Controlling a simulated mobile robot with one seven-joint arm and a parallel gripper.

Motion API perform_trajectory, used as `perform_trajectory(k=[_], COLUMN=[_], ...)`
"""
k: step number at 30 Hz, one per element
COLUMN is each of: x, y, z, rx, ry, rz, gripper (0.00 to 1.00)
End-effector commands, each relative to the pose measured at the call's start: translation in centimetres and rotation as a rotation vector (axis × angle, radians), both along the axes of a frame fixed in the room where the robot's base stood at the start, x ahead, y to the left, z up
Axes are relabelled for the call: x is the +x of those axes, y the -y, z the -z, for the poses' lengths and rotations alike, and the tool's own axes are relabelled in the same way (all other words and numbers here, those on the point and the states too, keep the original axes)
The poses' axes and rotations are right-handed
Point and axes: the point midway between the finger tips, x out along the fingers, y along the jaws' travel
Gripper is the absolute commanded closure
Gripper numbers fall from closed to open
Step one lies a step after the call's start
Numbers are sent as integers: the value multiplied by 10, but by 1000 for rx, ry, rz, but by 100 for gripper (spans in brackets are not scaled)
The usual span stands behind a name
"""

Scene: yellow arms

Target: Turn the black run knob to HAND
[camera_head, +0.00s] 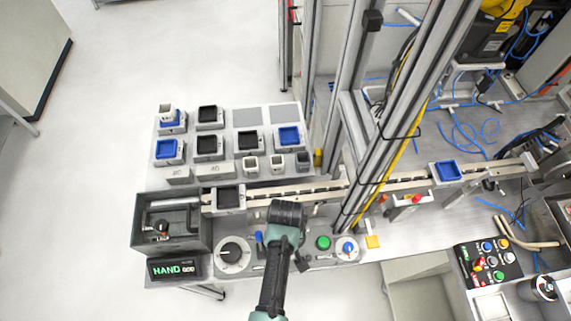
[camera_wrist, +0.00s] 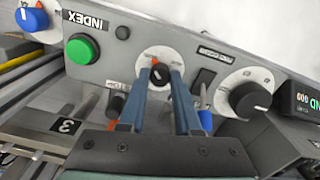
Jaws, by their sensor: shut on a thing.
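The small black knob (camera_wrist: 160,74) sits on a round white dial (camera_wrist: 157,54) on the grey panel in the wrist view. In the head view my dark hand and wrist (camera_head: 287,214) stand over the panel and hide this knob and the fingertips. A black display (camera_head: 175,269) at the panel's left end shows HAND in green beside white digits.
A larger black knob (camera_head: 229,252) on a white dial and a blue-capped part (camera_wrist: 206,121) are close to my fingers. A green button (camera_head: 323,242) and a blue knob (camera_head: 348,247) are farther along the panel. A rail (camera_head: 290,190) with a carrier runs behind it.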

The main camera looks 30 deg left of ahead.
Motion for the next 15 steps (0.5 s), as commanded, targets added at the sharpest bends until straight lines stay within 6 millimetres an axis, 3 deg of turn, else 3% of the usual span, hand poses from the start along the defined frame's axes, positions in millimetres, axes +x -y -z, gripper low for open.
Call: perform_trajectory(k=[10,11,15], x=[1,1,1], y=[-1,-1,-1], z=[-1,-1,-1], rx=[1,1,1], ry=[4,4,4], rz=[-4,-4,-3], gripper=[100,63,38])
